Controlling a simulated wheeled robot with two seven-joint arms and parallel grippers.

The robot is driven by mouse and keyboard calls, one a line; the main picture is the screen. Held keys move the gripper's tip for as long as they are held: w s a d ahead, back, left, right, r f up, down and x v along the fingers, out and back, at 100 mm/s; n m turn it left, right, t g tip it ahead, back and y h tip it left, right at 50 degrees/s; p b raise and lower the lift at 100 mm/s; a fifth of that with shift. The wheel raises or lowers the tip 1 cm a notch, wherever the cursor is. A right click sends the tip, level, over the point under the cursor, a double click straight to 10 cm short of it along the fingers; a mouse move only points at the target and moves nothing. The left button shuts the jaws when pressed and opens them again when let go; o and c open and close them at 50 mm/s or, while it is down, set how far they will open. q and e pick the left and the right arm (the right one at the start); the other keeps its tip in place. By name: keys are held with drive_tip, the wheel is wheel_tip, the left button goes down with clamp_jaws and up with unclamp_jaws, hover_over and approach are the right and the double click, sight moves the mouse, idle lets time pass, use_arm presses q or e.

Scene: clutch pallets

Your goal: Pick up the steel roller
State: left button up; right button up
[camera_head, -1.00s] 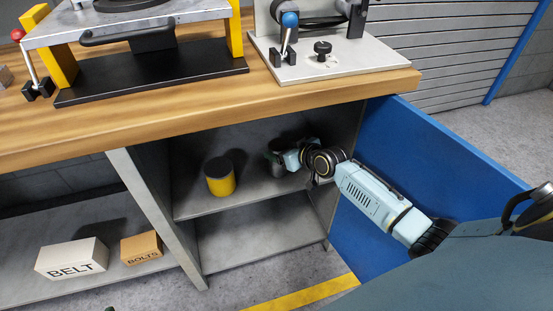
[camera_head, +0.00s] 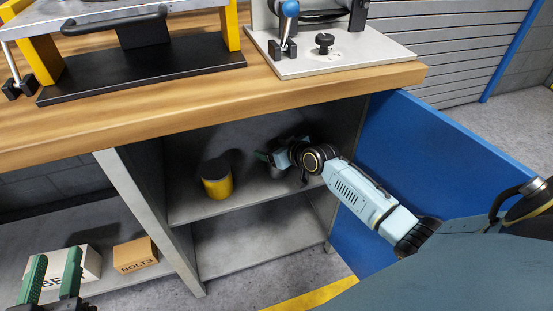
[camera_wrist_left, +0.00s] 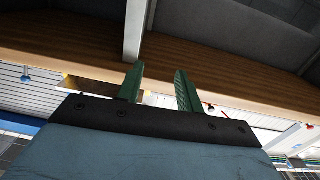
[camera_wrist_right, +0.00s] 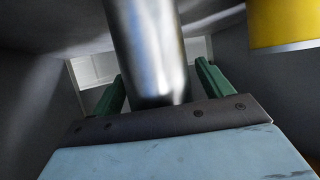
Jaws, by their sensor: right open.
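The steel roller (camera_wrist_right: 146,45) is a shiny upright metal cylinder. In the right wrist view it stands between the two green fingers of my right gripper (camera_wrist_right: 160,84), which is open around it; I cannot tell whether a finger touches it. In the head view my right gripper (camera_head: 264,156) reaches into the open cabinet at the upper shelf, and I cannot make out the roller there. My left gripper (camera_head: 53,268) is open and empty at the lower left of the head view, in front of the belt box. Its fingers also show in the left wrist view (camera_wrist_left: 158,84).
A yellow can with a dark top (camera_head: 217,182) stands on the upper shelf, left of my right gripper. The blue cabinet door (camera_head: 400,150) is open on the right. The wooden worktop (camera_head: 180,108) overhangs the shelf. A bolts box (camera_head: 135,255) and belt box (camera_head: 92,262) sit lower left.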

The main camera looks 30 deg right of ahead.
drive_tip(key=c, duration=1.4)
drive_tip(key=shift+o, duration=0.2)
drive_tip(key=shift+r, duration=0.1)
drive_tip(key=shift+r, duration=0.15)
